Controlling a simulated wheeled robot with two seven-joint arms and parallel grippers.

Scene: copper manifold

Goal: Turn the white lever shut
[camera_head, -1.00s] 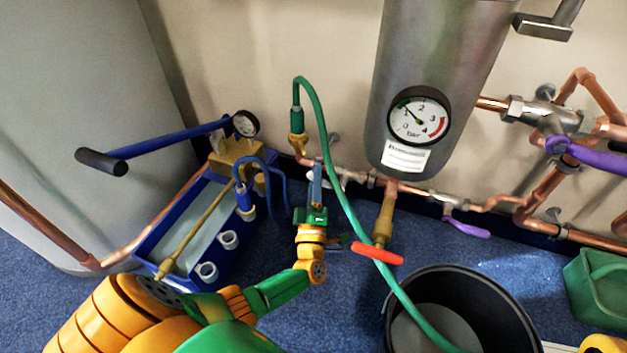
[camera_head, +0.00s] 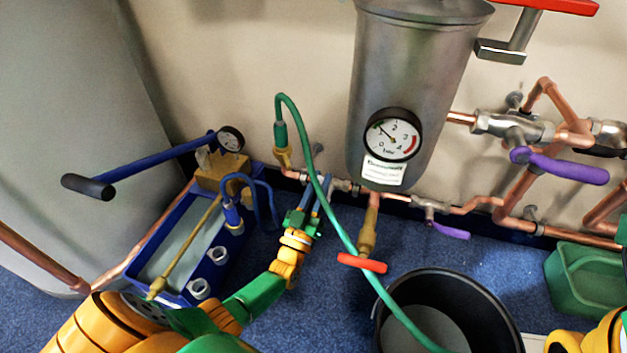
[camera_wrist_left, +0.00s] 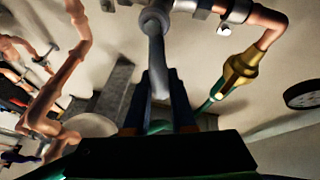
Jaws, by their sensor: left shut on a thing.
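The white lever (camera_wrist_left: 157,62) shows pale grey in the left wrist view, running down from its valve (camera_wrist_left: 154,18) into the gap between my finger pads. My left gripper (camera_head: 322,186) is shut on it, its blue fingers reaching up to the copper pipe beneath the steel tank. In the head view the fingers mostly hide the lever. Only part of my right arm shows at the lower right edge; its gripper jaws are not seen.
A green hose (camera_head: 346,232) passes close to the right of my left gripper into a black bucket (camera_head: 510,318). A red-handled tap (camera_head: 362,263) hangs nearby. A blue test pump (camera_head: 150,262) stands left. Purple levers (camera_head: 565,168) sit on pipes to the right.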

